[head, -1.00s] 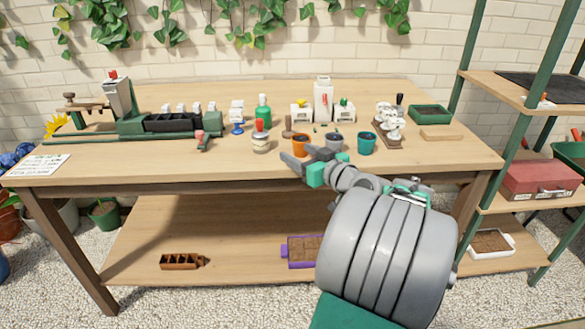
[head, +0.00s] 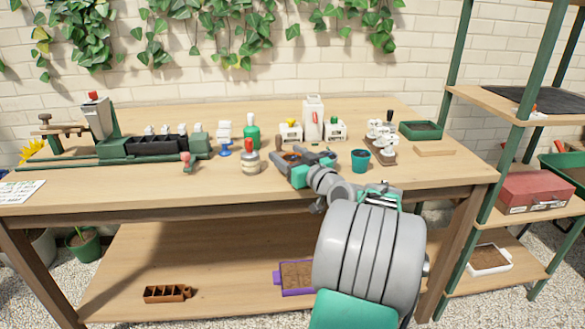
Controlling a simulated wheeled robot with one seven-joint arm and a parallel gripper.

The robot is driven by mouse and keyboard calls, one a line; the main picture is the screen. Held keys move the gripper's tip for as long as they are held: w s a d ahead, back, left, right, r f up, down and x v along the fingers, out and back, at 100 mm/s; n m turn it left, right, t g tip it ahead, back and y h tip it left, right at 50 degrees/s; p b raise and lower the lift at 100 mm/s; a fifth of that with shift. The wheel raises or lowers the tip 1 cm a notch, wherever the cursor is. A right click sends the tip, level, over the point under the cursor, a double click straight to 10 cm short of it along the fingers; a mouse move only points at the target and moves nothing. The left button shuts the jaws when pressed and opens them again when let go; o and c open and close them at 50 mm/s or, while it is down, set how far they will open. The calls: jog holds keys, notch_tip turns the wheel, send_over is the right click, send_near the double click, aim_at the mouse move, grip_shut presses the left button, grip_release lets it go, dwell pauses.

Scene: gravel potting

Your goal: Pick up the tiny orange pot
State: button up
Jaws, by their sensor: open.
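The tiny orange pot (head: 291,156) stands on the workbench and is mostly hidden by my gripper. Only its upper part shows. My gripper (head: 297,158) is open, with its fingers at the pot, one on the left and one toward the right. I cannot tell whether either finger touches the pot.
A teal pot (head: 360,160) stands close on the right of my gripper. A jar with a red top (head: 250,160) stands on the left. White dispensers (head: 313,120) are behind. The bench front (head: 230,197) is clear.

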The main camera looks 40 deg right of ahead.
jog(key=c, duration=1.2)
jog(key=shift+r, duration=0.1)
